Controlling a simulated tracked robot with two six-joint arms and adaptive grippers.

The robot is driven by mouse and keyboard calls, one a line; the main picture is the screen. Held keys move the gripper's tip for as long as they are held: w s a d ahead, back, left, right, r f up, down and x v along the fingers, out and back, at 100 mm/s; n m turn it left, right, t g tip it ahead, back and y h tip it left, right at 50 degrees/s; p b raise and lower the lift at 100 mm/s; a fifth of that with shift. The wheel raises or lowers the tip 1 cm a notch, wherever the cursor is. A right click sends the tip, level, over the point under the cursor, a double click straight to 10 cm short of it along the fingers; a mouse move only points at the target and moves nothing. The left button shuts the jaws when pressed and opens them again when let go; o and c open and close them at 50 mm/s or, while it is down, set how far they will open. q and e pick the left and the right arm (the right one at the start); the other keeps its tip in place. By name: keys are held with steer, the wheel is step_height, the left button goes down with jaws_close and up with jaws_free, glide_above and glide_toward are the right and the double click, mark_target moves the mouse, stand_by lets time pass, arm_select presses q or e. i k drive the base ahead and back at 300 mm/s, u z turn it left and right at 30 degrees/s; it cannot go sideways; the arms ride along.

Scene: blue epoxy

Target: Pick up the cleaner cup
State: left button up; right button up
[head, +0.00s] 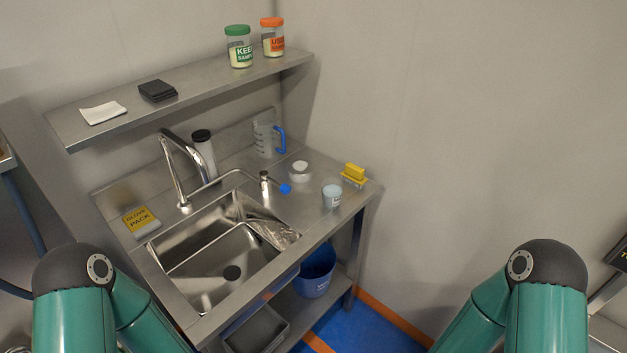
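A small white cup (332,197) with a label and pale blue contents stands upright on the steel counter, right of the sink and near the front edge. Its label is too small to read, but it is the likeliest cleaner cup in view. A clear measuring jug (264,140) with a blue handle stands at the back of the counter. Only the upper parts of my two arms show, at the lower left and lower right. Neither of my grippers is in view, and nothing touches the cup.
A yellow sponge in a holder (354,174) and a white roll (299,172) stand near the cup. A shelf (190,93) above holds two jars. A blue bucket (316,275) sits below.

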mark_target(332, 187)
steer(key=z, duration=0.35)
steer(key=i, duration=1.25)
steer(key=z, duration=0.8)
steer(key=k, duration=0.9)
steer(key=z, duration=0.15)
steer(key=i, duration=0.9)
steer(key=u, duration=0.05)
